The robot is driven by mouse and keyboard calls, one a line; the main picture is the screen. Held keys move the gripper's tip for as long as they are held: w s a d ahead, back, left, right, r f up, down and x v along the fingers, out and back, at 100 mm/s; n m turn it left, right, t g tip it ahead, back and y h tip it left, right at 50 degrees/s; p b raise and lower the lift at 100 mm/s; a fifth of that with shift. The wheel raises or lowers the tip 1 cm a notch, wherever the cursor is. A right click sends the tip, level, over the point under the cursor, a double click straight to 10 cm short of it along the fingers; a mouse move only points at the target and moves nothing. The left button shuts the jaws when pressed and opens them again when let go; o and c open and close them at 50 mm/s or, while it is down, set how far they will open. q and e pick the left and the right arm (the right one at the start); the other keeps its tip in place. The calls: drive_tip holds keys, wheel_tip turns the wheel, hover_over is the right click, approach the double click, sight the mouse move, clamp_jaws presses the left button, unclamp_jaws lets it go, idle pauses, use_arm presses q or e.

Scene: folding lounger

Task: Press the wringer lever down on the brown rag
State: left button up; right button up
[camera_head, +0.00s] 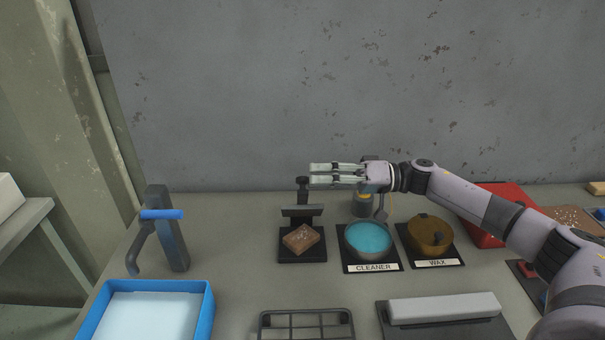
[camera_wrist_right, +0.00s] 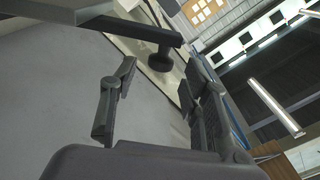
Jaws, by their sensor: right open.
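The wringer (camera_head: 303,212) is a black stand with a lever that has a dark knob (camera_head: 302,181) at its top and a flat plate. The brown rag (camera_head: 301,238) lies folded on the wringer's base, below the raised plate. My right gripper (camera_head: 312,173) is open and points left, with its fingertips at about the height of the knob. In the right wrist view the knob (camera_wrist_right: 161,58) shows near and between the open fingertips; I cannot tell if they touch it. My left gripper is not in view.
A cleaner bowl (camera_head: 368,239) with blue liquid and a wax tin (camera_head: 430,234) stand right of the wringer. A tap (camera_head: 168,228) and a blue basin (camera_head: 208,303) are at left. A wire rack (camera_head: 306,325) and a grey bar (camera_head: 442,307) lie in front.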

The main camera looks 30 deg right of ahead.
sight(303, 179)
drive_tip(key=shift+x, duration=2.1)
drive_tip(key=shift+c, duration=0.3)
clamp_jaws()
